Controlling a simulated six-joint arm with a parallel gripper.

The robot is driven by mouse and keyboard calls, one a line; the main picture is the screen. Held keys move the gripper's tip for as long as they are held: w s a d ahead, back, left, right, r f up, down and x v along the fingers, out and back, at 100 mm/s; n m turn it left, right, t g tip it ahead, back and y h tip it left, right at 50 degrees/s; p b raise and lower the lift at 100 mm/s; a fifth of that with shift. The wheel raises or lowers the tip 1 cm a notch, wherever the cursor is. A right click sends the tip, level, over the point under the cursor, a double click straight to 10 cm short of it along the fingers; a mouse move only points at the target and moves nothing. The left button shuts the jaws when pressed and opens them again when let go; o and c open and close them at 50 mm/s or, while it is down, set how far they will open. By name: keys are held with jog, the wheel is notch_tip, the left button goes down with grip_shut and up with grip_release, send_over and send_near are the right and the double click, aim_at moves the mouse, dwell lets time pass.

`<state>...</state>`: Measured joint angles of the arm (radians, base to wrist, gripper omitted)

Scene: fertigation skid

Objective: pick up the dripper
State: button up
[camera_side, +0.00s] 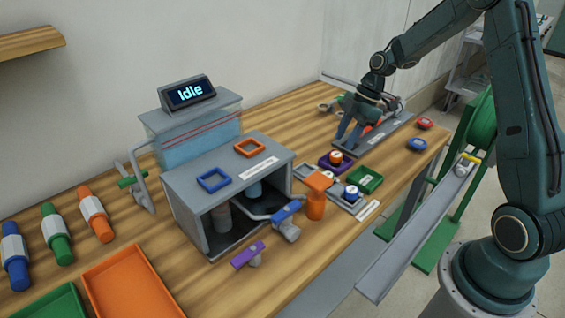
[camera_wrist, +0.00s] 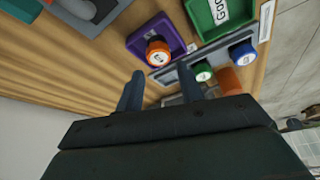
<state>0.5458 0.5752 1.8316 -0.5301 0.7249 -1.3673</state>
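Several small round white-topped pieces look like drippers; I cannot tell which one is meant. An orange one (camera_side: 336,157) sits in a purple tray (camera_wrist: 178,39), and it also shows in the wrist view (camera_wrist: 157,54). A blue one (camera_side: 351,192) sits on a grey plate, and it also shows in the wrist view (camera_wrist: 242,54) with a green one (camera_wrist: 203,74) beside it.
A green tray (camera_side: 365,180) lies beside the purple one. Red (camera_side: 425,123) and blue (camera_side: 417,144) round pieces lie near the right edge. An orange bottle (camera_side: 316,205) and a grey cabinet (camera_side: 215,178) with a blue-handled valve (camera_side: 286,222) stand nearer.

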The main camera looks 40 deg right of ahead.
aim_at(336, 154)
jog(key=shift+f, duration=0.15)
jog(key=shift+x, duration=2.55)
jog(key=shift+w+a, duration=0.1)
jog(key=c, duration=0.6)
notch_tip(336, 154, up, 20)
